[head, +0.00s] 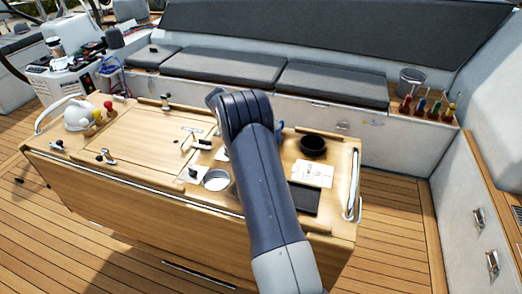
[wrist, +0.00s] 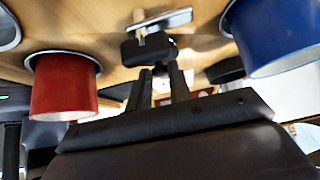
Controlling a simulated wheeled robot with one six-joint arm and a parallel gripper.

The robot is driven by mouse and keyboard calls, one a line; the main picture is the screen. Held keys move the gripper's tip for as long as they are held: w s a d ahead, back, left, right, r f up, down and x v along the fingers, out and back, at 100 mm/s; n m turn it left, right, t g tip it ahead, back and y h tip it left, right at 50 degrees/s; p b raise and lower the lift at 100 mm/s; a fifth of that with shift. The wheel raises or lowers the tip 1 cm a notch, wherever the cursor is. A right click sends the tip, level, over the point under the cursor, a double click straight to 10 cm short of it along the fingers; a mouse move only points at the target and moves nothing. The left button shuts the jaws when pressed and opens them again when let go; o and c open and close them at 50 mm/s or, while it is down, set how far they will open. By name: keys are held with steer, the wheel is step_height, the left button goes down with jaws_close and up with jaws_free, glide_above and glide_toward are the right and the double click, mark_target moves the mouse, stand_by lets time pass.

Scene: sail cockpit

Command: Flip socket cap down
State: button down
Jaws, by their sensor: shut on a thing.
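My gripper (wrist: 160,75) shows in the wrist view with its two dark fingers close together, shut on a small black part at their tips. This part appears to belong to the black socket cap (wrist: 148,49), just beyond the fingertips. The cap's hinge and exact angle are too blurred to tell. In the head view my dark arm hides the gripper and whatever it holds. A white plate with a black fitting (head: 193,174) lies on the wooden table just left of the arm; I cannot tell if it is the same socket.
A red cup (wrist: 64,88) and a blue cup (wrist: 275,35) flank my fingers closely. A metal piece with a wooden peg (wrist: 138,18) is beyond. The table (head: 130,140) also carries a steel cup (head: 216,180), a black bowl (head: 313,145) and a card (head: 313,174).

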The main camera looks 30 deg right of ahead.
steer(key=shift+a+f, duration=0.1)
steer(key=shift+f, duration=0.15)
stand_by(0.3)
steer(key=c, duration=1.3)
jaws_free()
steer(key=shift+w+r, duration=0.1)
steer(key=shift+w, duration=0.05)
steer(key=v, duration=1)
steer(key=shift+w+a, duration=0.25)
steer(key=shift+r, duration=0.1)
steer(key=shift+x, duration=5.4)
